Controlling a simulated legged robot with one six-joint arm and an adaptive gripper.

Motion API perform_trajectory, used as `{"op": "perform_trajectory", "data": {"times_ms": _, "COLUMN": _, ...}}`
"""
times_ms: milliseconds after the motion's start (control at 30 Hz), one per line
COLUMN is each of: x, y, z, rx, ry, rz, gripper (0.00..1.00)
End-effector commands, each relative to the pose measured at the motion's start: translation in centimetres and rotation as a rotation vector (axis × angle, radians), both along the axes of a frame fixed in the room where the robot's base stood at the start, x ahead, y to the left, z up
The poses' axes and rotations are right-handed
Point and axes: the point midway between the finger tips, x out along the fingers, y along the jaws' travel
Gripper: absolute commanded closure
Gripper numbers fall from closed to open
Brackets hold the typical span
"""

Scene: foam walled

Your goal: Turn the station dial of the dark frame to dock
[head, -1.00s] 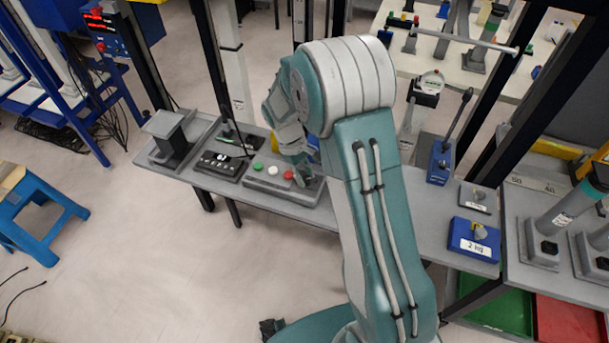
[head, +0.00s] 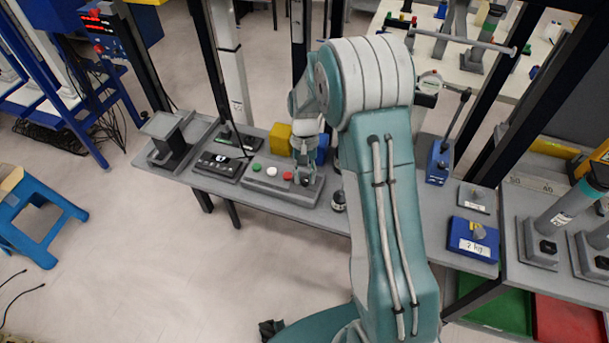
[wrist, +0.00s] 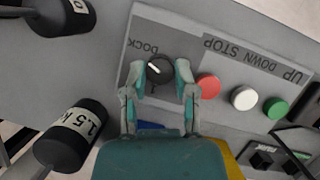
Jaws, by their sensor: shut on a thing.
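The station dial (wrist: 159,69) is a round black knob with a white pointer line, on a grey panel beside the label DOCK (wrist: 141,51). In the wrist view the pointer is tilted toward the DOCK lettering side. My gripper (wrist: 160,75) has one finger on each side of the dial and is shut on it. In the head view my gripper (head: 305,180) reaches down to the right end of the grey control box (head: 262,184).
Red (wrist: 208,86), white (wrist: 243,97) and green (wrist: 276,107) buttons sit beside the dial. A black weight marked 1.5 (wrist: 70,135) stands close by. A yellow block (head: 280,137) and a blue block (head: 322,149) stand behind the control box.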

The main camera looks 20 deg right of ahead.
Motion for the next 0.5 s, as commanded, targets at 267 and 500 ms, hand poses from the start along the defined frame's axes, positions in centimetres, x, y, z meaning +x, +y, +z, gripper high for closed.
{"op": "perform_trajectory", "data": {"times_ms": 267, "x": 0.21, "y": -0.01, "z": 0.0, "rx": 0.0, "ry": -0.008, "rz": -0.09, "gripper": 1.0}}
{"op": "perform_trajectory", "data": {"times_ms": 500, "x": 0.21, "y": -0.01, "z": 0.0, "rx": 0.001, "ry": -0.009, "rz": -0.109, "gripper": 1.0}}
